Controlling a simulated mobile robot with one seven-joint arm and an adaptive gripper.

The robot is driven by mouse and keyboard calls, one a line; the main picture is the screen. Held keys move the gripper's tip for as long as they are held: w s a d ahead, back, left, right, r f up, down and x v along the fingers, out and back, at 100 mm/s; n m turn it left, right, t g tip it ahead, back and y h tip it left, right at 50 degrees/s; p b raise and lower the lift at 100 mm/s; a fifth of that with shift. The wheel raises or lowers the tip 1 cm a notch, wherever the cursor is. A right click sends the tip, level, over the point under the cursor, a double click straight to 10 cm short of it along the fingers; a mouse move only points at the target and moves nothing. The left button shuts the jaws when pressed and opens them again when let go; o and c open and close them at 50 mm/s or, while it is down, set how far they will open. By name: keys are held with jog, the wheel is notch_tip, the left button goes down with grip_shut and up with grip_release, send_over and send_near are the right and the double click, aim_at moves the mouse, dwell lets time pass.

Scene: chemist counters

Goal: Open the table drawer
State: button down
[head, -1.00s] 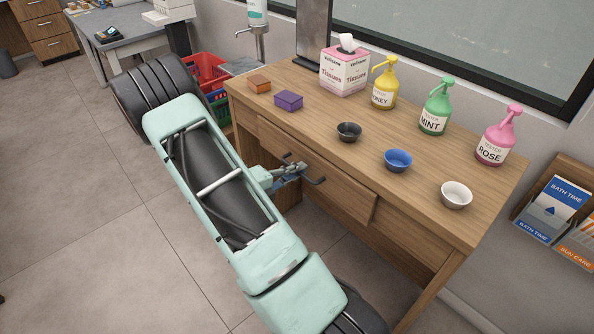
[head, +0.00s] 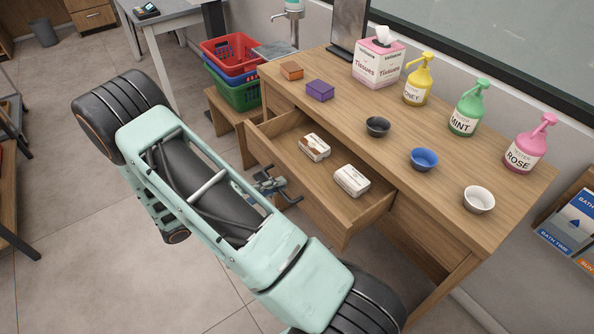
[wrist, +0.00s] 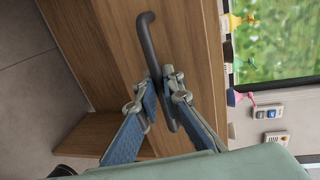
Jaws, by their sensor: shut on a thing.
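The table drawer (head: 333,221) is pulled well out of the wooden table (head: 440,190), and its inside shows in the head view. Two small white boxes, one nearer the left (head: 314,147) and one nearer the right (head: 351,181), lie in it. My gripper (head: 272,186) is at the drawer front, low beside my pale green arm. In the wrist view my gripper (wrist: 162,88) is shut on the dark curved handle (wrist: 150,45) of the drawer. The handle's other end is partly hidden by the fingers.
On the table top stand an orange box (head: 291,70), a purple box (head: 320,90), a tissue box (head: 378,64), three small bowls and three pump bottles. Stacked baskets (head: 232,70) stand left of the table. The floor in front is open.

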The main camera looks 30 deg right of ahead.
jog(key=f+v, duration=0.1)
jog(key=v, duration=0.5)
jog(key=shift+a, duration=0.35)
jog(key=shift+f, duration=0.1)
jog(key=c, duration=2.3)
grip_release()
jog(key=shift+c, duration=0.2)
jog(key=w+v, duration=0.1)
jog(key=v, duration=1.1)
jog(key=shift+s, duration=0.4)
